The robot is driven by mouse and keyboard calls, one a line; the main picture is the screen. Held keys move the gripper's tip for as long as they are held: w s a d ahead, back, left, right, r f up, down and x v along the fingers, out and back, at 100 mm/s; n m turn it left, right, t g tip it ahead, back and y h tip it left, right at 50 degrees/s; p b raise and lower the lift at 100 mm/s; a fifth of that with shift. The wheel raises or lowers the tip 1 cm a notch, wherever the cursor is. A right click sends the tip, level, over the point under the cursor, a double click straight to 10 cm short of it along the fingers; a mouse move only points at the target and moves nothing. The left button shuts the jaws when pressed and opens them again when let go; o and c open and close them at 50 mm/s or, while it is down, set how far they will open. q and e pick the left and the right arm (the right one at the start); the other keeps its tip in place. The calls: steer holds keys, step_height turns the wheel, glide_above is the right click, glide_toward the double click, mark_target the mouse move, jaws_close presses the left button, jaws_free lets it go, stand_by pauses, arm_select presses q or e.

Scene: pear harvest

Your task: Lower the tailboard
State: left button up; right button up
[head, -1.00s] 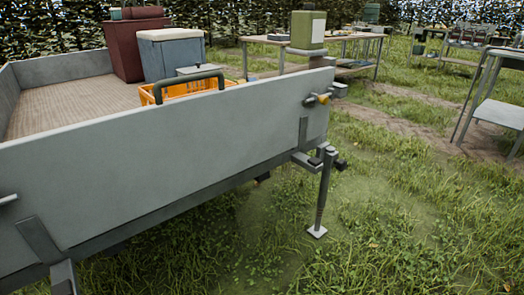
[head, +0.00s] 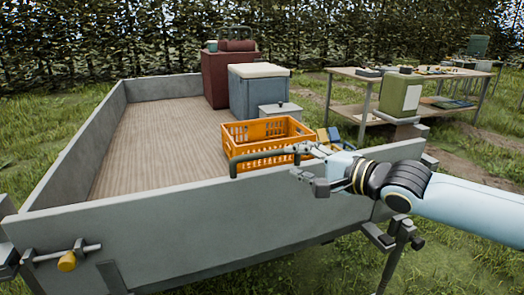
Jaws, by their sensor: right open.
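The grey tailboard (head: 190,232) stands upright across the near end of the trailer. A dark bar handle (head: 262,156) rises from its top edge. A latch bolt with a yellow knob (head: 67,262) sits at the tailboard's left end. The latch at its right end is hidden behind my right arm. My right gripper (head: 306,170) comes in from the right, open, its fingers pointing left at the right end of the handle. I cannot tell whether it touches the handle. My left gripper is not in view.
On the trailer bed (head: 150,140) stand an orange crate (head: 262,131), a blue-grey cool box (head: 256,95) and a dark red box (head: 222,75). A table (head: 345,112) stands behind, right of the trailer. A support leg (head: 392,262) stands below the right corner.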

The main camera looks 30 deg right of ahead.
mark_target(271, 155)
steer(key=b+x, duration=0.2)
steer(key=x, duration=0.1)
steer(key=b+x, duration=0.6)
steer(key=shift+d+f, duration=0.1)
steer(key=shift+f, duration=0.25)
steer(key=shift+w+r, duration=0.1)
steer(key=shift+w, duration=0.55)
steer(key=shift+c, duration=0.7)
jaws_close()
